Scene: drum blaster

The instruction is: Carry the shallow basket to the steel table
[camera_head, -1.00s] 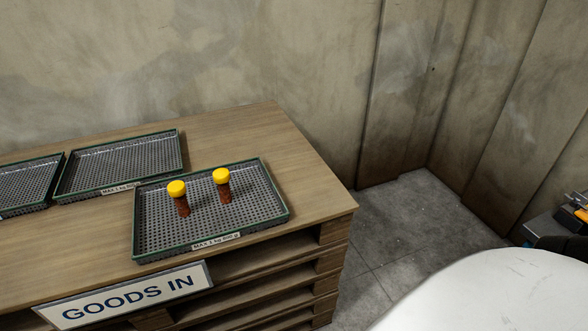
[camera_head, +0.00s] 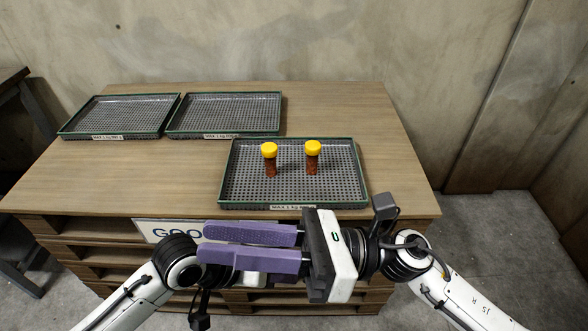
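A shallow basket (camera_head: 235,185) with grey perforated mesh and a green rim sits near the front right of the wooden pallet top. Two brown bottles with yellow caps, a left one (camera_head: 270,166) and a right one (camera_head: 312,164), stand upright in it. My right gripper (camera_head: 203,242) points left in front of the basket. Its two purple fingers are apart and hold nothing visible. My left gripper (camera_head: 250,278) reaches in from the left below them; its fingers are hidden behind the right gripper. Neither gripper visibly touches the basket. I cannot identify the steel table.
Two similar empty baskets, a left one (camera_head: 120,115) and a middle one (camera_head: 225,113), sit at the back left of the wooden top (camera_head: 120,180). A dark table (camera_head: 12,75) shows at the left edge. Concrete walls stand behind; floor (camera_head: 490,235) is open at right.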

